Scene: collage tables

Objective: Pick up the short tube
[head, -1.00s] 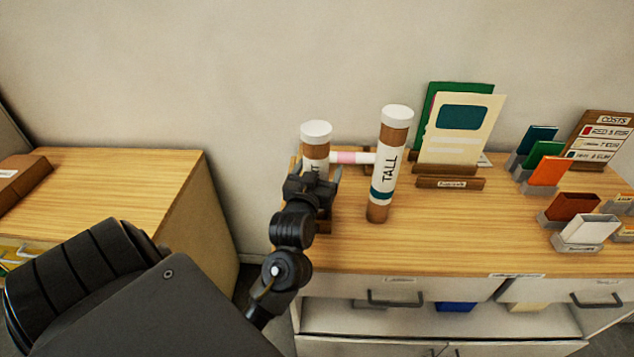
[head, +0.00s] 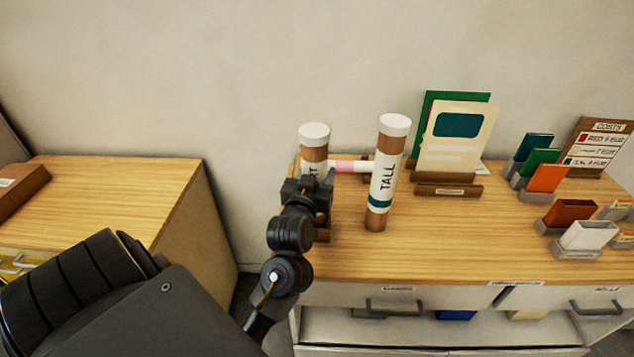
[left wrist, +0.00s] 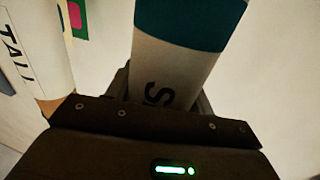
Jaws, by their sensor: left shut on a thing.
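The short tube (head: 314,142) is a brown cylinder with a white cap and a white label, only partly readable behind my gripper. It stands upright at the left end of the right-hand table. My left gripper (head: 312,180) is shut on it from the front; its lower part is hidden. In the left wrist view the short tube (left wrist: 178,65) rises between the fingers, with its white label and teal band showing. The tall tube (head: 386,170), labelled TALL, stands just to the right, apart from the gripper. It also shows at the left of the left wrist view (left wrist: 30,60). My right gripper is not in view.
A pink-and-white roll (head: 352,167) lies behind the tubes. A wooden stand (head: 447,190) holds cards. Several small card holders (head: 570,214) and a costs board (head: 598,145) fill the table's right. Bare tabletop (head: 420,245) lies in front. Another table (head: 120,190) stands left across a gap.

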